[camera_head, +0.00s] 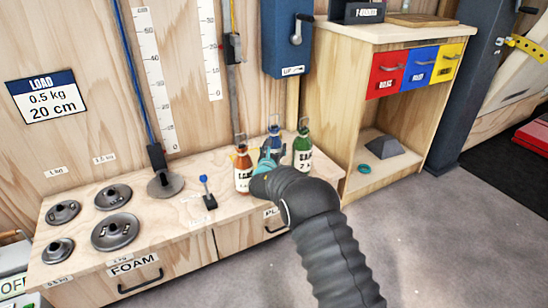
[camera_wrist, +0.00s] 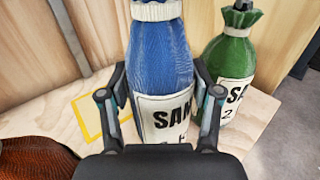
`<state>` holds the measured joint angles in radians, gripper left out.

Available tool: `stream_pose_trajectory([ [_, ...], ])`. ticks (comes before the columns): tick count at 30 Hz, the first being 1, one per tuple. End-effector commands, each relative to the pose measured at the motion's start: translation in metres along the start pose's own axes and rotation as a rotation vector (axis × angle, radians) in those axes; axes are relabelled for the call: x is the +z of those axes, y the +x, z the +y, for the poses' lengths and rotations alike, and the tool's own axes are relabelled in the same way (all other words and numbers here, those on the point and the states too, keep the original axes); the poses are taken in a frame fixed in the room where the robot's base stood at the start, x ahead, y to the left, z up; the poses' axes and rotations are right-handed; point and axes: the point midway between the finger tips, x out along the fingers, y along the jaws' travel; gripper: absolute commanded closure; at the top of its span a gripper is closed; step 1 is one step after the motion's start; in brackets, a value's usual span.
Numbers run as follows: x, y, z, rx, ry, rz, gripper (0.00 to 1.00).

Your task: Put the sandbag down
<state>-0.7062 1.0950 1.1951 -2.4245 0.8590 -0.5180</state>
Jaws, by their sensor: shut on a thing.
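A blue sandbag (camera_wrist: 160,62) with a white label and white tie is between my gripper's fingers (camera_wrist: 160,92) in the wrist view. My gripper (camera_head: 265,160) is shut on it. In the head view the blue sandbag (camera_head: 274,145) shows between the other two bags, its lower part hidden by my gripper. A green sandbag (camera_head: 302,152) stands to its right. An orange-brown sandbag (camera_head: 242,172) stands to its left. The blue bag's base is hidden, so I cannot tell whether it touches the wooden bench (camera_head: 185,212).
A yellow square outline (camera_wrist: 92,118) is on the bench beside the blue bag. A small blue-topped stand (camera_head: 207,192) and several grey weights (camera_head: 115,230) are further left. A wooden cabinet (camera_head: 345,100) stands close on the right. The wall is behind.

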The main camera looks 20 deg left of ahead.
Motion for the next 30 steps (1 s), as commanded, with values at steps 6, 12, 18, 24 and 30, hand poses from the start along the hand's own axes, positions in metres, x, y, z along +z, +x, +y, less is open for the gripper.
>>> stream_pose_trajectory([
  [6,-0.007,0.001,0.001,-0.001,0.001,-0.004,1.00],
  [12,-0.031,0.001,0.001,-0.001,0.002,-0.005,1.00],
  [18,-0.036,0.001,0.001,-0.001,0.002,-0.007,1.00],
  [24,-0.038,0.001,0.001,-0.001,0.002,-0.006,1.00],
  [30,-0.042,0.000,0.001,0.000,0.000,0.001,0.26],
])
